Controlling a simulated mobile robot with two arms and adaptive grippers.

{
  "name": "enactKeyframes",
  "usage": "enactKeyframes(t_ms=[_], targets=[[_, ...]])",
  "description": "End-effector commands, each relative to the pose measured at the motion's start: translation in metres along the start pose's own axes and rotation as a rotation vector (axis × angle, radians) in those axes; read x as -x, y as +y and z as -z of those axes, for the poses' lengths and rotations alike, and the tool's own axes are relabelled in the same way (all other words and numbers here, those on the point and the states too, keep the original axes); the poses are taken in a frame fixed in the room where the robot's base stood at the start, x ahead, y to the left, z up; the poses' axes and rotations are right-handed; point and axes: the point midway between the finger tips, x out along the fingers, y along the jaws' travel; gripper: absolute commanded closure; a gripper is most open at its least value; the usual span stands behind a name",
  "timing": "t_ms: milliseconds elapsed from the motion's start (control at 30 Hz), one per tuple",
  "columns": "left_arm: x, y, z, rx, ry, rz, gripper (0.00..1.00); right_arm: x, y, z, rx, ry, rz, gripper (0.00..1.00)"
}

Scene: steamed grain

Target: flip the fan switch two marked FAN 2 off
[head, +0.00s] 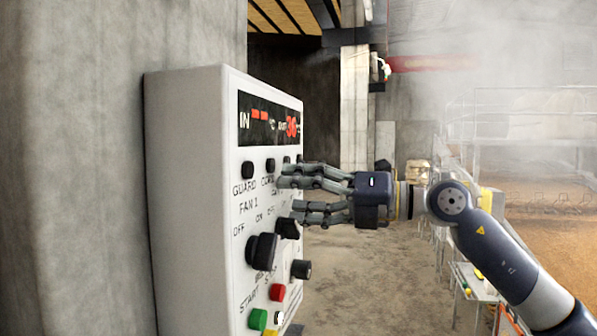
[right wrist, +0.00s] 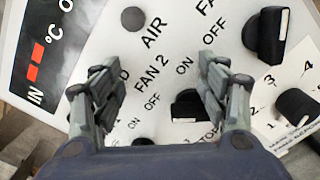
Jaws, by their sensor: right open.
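The FAN 2 switch is a black knob (head: 288,228) on the white control panel (head: 190,200). In the head view my right gripper's lower finger is close by it. In the right wrist view the FAN 2 knob (right wrist: 187,105) lies between the fingers, below its FAN 2, OFF and ON lettering, with a pale mark along its lower side. I cannot tell which setting it points to. My right gripper (head: 290,198) is open and empty in front of the panel, fingers toward its face. It also shows in the right wrist view (right wrist: 165,95). Contact cannot be told.
A neighbouring black knob (head: 262,250) sits left of FAN 2, another (right wrist: 265,35) on its other side. A numbered selector knob (right wrist: 297,105) is below. Red (head: 277,292) and green (head: 257,319) buttons are lower. A concrete wall (head: 80,150) stands left; steam hangs at right.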

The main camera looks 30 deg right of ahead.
Motion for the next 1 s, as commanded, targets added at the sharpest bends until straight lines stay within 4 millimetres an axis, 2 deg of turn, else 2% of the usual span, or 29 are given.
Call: enactKeyframes(t_ms=[200, 400, 1000], targets=[[0.001, 0.0, 0.0, 0.0, 0.0, 0.0, 0.68, -0.001, 0.018, -0.015, 0.001, 0.006, 0.0, 0.37], [0.0, 0.0, 0.0, 0.0, 0.0, 0.0, 0.68, -0.002, 0.029, -0.025, -0.001, 0.009, 0.004, 0.37], [0.0, 0.0, 0.0, 0.0, 0.0, 0.0, 0.68, -0.002, 0.032, -0.028, -0.003, 0.013, 0.01, 0.37]])
